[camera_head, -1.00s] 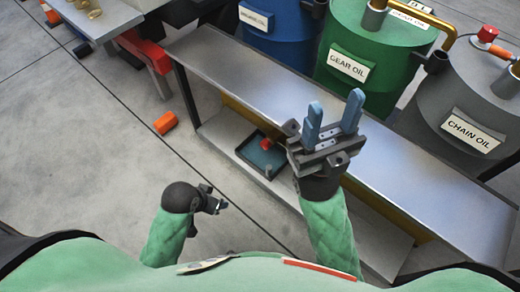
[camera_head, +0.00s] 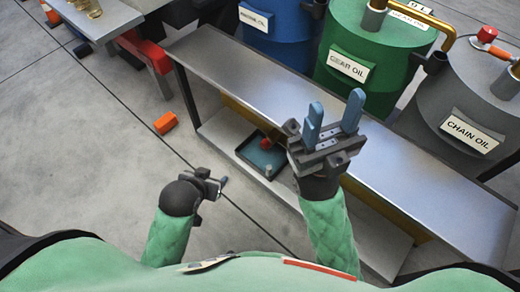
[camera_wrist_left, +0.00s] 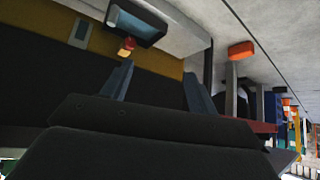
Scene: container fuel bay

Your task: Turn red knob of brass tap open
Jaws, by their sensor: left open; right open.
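A small red knob-like part with a brass-yellow bit beside it (camera_wrist_left: 127,45) shows in the left wrist view near a blue-grey tray (camera_wrist_left: 135,24). In the head view a small red part (camera_head: 266,143) shows over that tray, on the bench's low shelf; its brass body is too small to make out. My left gripper (camera_head: 219,184) is open and empty, left of the shelf and apart from the knob. Its two spread fingers (camera_wrist_left: 158,85) show in the left wrist view. My right gripper (camera_head: 334,112) is open and empty, over the bench, fingers pointing up in the picture.
The metal bench top (camera_head: 400,165) spans the middle and right. Blue, green (camera_head: 345,95) and grey (camera_head: 435,125) oil drums stand behind it. Another red-tipped fitting (camera_head: 487,34) is on the grey drum. An orange block (camera_head: 165,123) lies on the floor, which is mostly clear at left.

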